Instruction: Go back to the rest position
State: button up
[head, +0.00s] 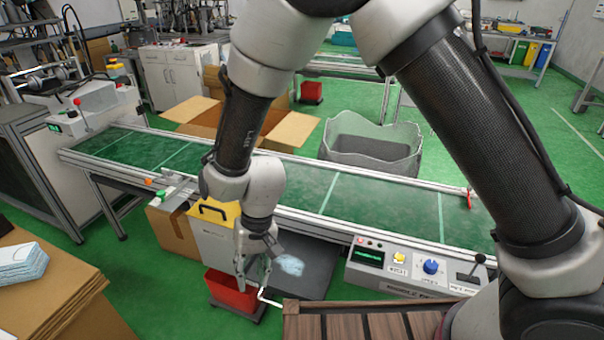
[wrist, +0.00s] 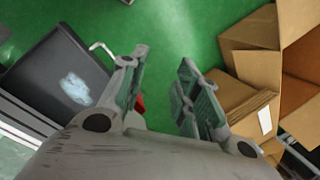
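My gripper (head: 254,278) hangs fingers-down at the near side of the conveyor, just over the red bin (head: 229,292). In the wrist view my gripper (wrist: 165,88) has its two fingers well apart, with only green floor between them. It is open and empty. The red bin shows only as a small patch behind the left finger (wrist: 139,104). A dark flat panel (head: 316,262) with a pale bluish patch (head: 290,265) lies right of the gripper; the panel is at the left in the wrist view (wrist: 48,72).
The green conveyor (head: 330,196) crosses behind my arm, its belt clear where visible. A control box (head: 415,268) sits on its near edge. An open cardboard box (head: 290,130) and grey mesh bin (head: 372,150) stand beyond. Blue-white packs (head: 20,264) lie on cardboard at left.

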jog(key=w+d+r+n+h, duration=0.1)
jog(key=w+d+r, duration=0.1)
jog(key=d+r, duration=0.95)
jog(key=w+d+r+n, duration=0.1)
jog(key=w+d+r, duration=0.1)
jog(key=d+r, duration=1)
jog(key=s+d+r+m+t, duration=0.2)
jog(key=d+r, duration=0.1)
jog(key=d, duration=0.5)
jog(key=s+d+r+m+t, duration=0.2)
jog(key=d+r, duration=0.1)
jog(key=d, duration=0.5)
jog(key=s+d+r+m+t, duration=0.2)
jog(key=d+r, duration=0.1)
jog(key=d, duration=0.5)
jog(key=shift+d+r+t+h, duration=0.15)
jog(key=shift+t+h, duration=0.25)
